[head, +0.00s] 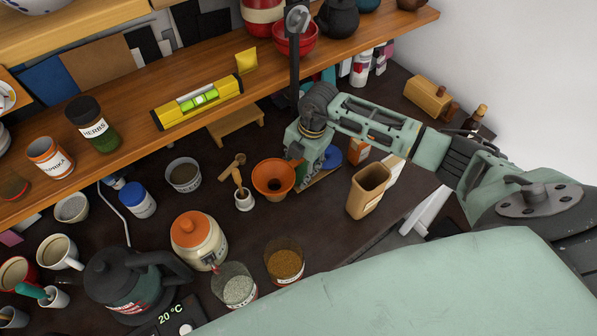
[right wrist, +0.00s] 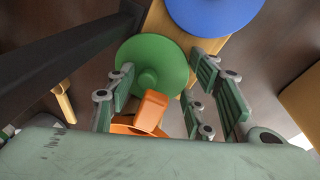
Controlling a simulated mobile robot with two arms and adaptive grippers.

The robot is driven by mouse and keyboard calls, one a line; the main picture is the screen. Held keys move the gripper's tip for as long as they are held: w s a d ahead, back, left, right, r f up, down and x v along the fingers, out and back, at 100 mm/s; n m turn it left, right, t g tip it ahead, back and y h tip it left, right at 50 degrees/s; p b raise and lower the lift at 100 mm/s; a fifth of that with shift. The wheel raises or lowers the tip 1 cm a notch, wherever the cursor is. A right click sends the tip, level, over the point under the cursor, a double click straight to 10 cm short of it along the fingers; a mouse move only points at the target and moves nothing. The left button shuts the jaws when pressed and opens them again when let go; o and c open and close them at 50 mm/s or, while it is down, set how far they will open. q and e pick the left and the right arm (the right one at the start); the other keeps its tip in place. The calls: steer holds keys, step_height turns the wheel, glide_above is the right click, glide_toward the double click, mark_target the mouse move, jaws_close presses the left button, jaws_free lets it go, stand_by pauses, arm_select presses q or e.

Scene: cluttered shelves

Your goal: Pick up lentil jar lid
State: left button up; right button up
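In the right wrist view a round green lid (right wrist: 142,52) with a central knob lies on a wooden board (right wrist: 186,127). A blue round lid (right wrist: 212,12) lies beside it; it also shows in the head view (head: 331,156). No label shows which is the lentil jar's. My right gripper (right wrist: 165,80) is open above the green lid, its fingers on both sides of the knob, nothing between them. Two open glass jars, with brown (head: 285,262) and grey-green (head: 236,288) contents, stand at the front. My left gripper is out of view.
An orange funnel (head: 273,178) stands close left of my right gripper. A dark upright post (head: 294,70) rises right beside the gripper. A wooden shelf (head: 335,52) overhangs behind. A wooden container (head: 369,190) stands to the right, an orange-lidded jar (head: 199,243) front left.

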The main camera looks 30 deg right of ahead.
steer(key=shift+s+f, duration=0.15)
steer(key=c, duration=0.4)
steer(key=shift+c, duration=0.2)
